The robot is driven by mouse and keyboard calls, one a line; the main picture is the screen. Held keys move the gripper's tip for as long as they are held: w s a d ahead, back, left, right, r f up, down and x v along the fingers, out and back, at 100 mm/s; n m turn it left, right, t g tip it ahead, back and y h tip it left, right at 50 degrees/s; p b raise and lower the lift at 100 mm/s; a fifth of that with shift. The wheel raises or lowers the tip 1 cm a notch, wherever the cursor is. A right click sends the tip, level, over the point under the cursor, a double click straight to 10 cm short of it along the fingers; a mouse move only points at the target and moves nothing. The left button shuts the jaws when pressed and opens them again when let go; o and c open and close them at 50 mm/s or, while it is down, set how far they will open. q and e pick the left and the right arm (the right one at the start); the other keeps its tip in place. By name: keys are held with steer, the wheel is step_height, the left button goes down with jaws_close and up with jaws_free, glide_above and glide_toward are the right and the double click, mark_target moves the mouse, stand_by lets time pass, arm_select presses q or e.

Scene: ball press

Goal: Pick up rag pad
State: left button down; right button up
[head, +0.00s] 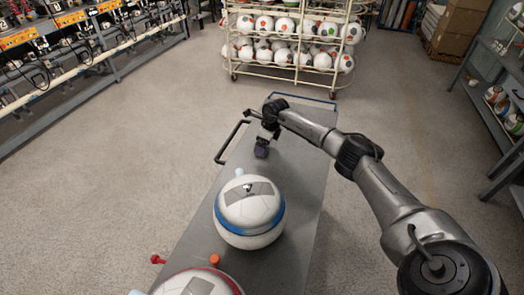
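My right arm reaches in from the right over the grey cart top. Its gripper (265,138) points down near the cart's far left side. A small dark purplish pad (261,150), which looks like the rag pad, is right at the fingertips. The fingers are too small and dark to tell whether they are closed on it, or whether it rests on the cart. My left gripper is not in view.
A white ball-shaped press with a blue band (249,212) stands mid-cart. A red-banded one (197,283) is cut off at the bottom, near an orange knob (215,259). The cart handle (231,143) is at left. A ball rack (290,45) stands beyond.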

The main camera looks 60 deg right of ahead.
steer(key=shift+x, duration=1.35)
steer(key=c, duration=1)
steer(key=shift+r, duration=0.1)
steer(key=shift+r, duration=0.55)
steer(key=v, duration=0.1)
steer(key=p+v, duration=0.1)
steer(key=v, duration=0.1)
steer(key=shift+w+r, duration=0.15)
steer(key=shift+r, duration=0.15)
steer(key=s+d+r, duration=0.1)
steer(key=s+r, duration=0.1)
steer(key=s, duration=0.1)
steer(key=s+d+r+p, duration=0.1)
steer(key=s+d+r, duration=0.1)
steer(key=s, duration=0.1)
steer(key=s+d+r+p, duration=0.1)
steer(key=s+r, duration=0.1)
steer(key=s, duration=0.2)
steer(key=shift+d+r, duration=0.15)
steer(key=shift+d, duration=0.2)
